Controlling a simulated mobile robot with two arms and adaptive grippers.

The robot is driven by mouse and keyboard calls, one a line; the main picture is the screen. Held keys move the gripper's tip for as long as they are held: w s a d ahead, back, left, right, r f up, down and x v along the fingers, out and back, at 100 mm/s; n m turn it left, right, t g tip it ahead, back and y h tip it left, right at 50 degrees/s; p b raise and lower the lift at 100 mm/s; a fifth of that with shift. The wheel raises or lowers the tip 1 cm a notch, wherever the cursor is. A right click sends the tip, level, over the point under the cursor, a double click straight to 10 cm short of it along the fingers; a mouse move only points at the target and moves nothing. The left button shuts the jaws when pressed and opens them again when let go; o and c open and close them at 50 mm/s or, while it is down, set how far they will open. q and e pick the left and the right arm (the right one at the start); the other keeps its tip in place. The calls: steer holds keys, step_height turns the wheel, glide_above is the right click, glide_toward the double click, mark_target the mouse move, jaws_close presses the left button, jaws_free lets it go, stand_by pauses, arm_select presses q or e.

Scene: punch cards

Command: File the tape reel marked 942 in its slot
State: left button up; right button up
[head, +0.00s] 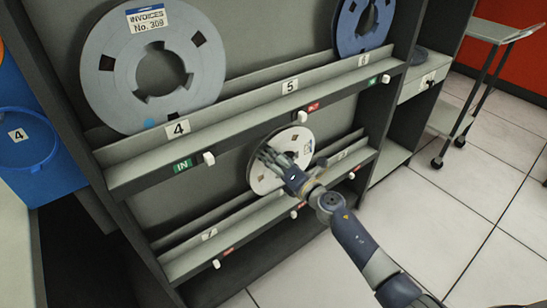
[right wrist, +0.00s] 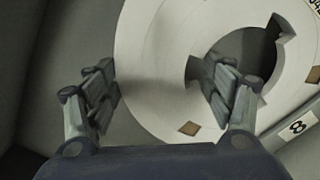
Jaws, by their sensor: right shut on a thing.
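A light grey tape reel (head: 302,141) is at the lower rack shelf, at the middle slot. In the right wrist view the reel (right wrist: 165,45) has a brown diamond mark and a label cut off at the top right corner, only partly readable. My right gripper (head: 270,158) is shut on this reel's ring. In the right wrist view one finger of the gripper (right wrist: 160,92) is in the hub opening and the other is beyond the outer rim. The slot label 8 (right wrist: 297,127) is beside the reel. I cannot tell whether the reel rests on the shelf. My left gripper is not in view.
A grey reel marked 309 (head: 105,62) stands in slot 4, above a green IN tag (head: 183,166). A blue reel (head: 347,42) stands in slot 6. Slot 5 (head: 290,86) is empty. A blue bin (head: 25,135) is left; a wheeled cart (head: 490,32) is right.

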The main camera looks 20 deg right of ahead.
steer(key=shift+f, duration=0.2)
stand_by(0.5)
steer(key=o, duration=1.9)
steer(key=shift+o, duration=0.4)
steer(key=shift+f, duration=0.1)
steer(key=shift+f+b, duration=0.15)
steer(key=shift+b, duration=0.15)
steer(key=c, duration=0.4)
steer(key=shift+o, duration=0.2)
steer(key=shift+s, duration=0.15)
